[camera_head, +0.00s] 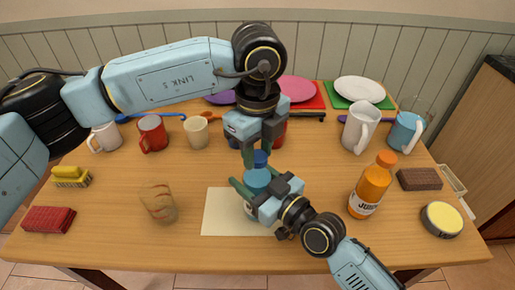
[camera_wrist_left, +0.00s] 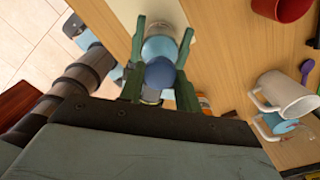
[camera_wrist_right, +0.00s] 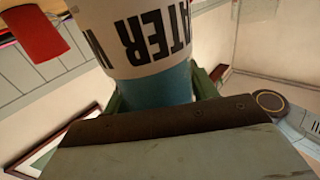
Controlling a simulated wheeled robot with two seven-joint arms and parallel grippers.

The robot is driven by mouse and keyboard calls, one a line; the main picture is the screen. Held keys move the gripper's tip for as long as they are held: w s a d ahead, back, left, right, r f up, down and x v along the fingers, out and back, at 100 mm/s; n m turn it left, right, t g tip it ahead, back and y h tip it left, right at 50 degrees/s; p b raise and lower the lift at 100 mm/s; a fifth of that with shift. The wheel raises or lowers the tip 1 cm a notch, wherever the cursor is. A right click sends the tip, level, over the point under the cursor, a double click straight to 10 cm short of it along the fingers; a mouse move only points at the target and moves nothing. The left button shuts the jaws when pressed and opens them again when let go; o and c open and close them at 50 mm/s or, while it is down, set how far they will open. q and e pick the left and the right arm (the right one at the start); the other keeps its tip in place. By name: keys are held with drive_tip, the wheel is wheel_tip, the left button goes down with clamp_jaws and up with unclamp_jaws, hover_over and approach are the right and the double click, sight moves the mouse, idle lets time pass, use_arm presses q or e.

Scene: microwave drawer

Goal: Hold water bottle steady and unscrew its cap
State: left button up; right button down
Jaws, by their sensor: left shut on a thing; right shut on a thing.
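The water bottle (camera_head: 257,181) stands upright near the table's middle, light blue with a darker blue cap (camera_head: 260,158) on top. My right gripper (camera_head: 250,187) is shut on the bottle's body from the front right. The right wrist view shows the bottle's label (camera_wrist_right: 140,35), upside down, close to the jaws. My left gripper (camera_head: 261,152) points down from above and is shut on the cap. In the left wrist view the cap (camera_wrist_left: 160,73) sits between the green fingers. Whether the cap has loosened cannot be told.
A pale sheet (camera_head: 220,215) lies under the bottle. A glass (camera_head: 159,203) stands to the left and an orange juice bottle (camera_head: 370,190) to the right. Mugs, including a white one (camera_head: 360,127), and plates line the back.

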sight(258, 156)
use_arm(q)
drive_tip(key=shift+r, duration=0.15)
drive_tip(key=shift+r, duration=0.95)
drive_tip(key=shift+r, duration=2)
use_arm(e)
drive_tip(key=shift+c, duration=1.9)
unclamp_jaws()
drive_tip(key=shift+s, duration=0.1)
